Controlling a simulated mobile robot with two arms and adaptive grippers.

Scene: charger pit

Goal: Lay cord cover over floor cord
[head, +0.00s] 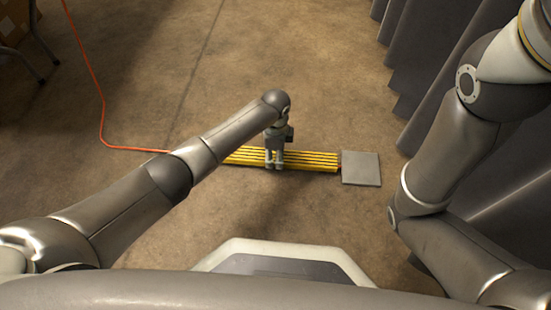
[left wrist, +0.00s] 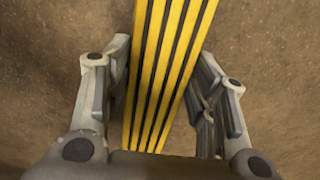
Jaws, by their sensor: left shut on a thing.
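The cord cover (head: 312,161) is a long yellow strip with black grooves, lying across the floor in the head view. It also fills the middle of the left wrist view (left wrist: 172,60). My left gripper (head: 274,165) is above it, shut on it with one finger on each long side. The orange floor cord (head: 101,105) comes down from the upper left, bends, and runs right to the cover's left part, behind my left arm. The cord is hidden along the cover. My right gripper is not in view; only my right arm shows.
A flat grey square plate (head: 361,169) lies at the cover's right end. Dark grey drapes (head: 433,50) hang along the right side. A box and metal legs (head: 38,45) stand at the upper left. The brown floor around the cover is otherwise clear.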

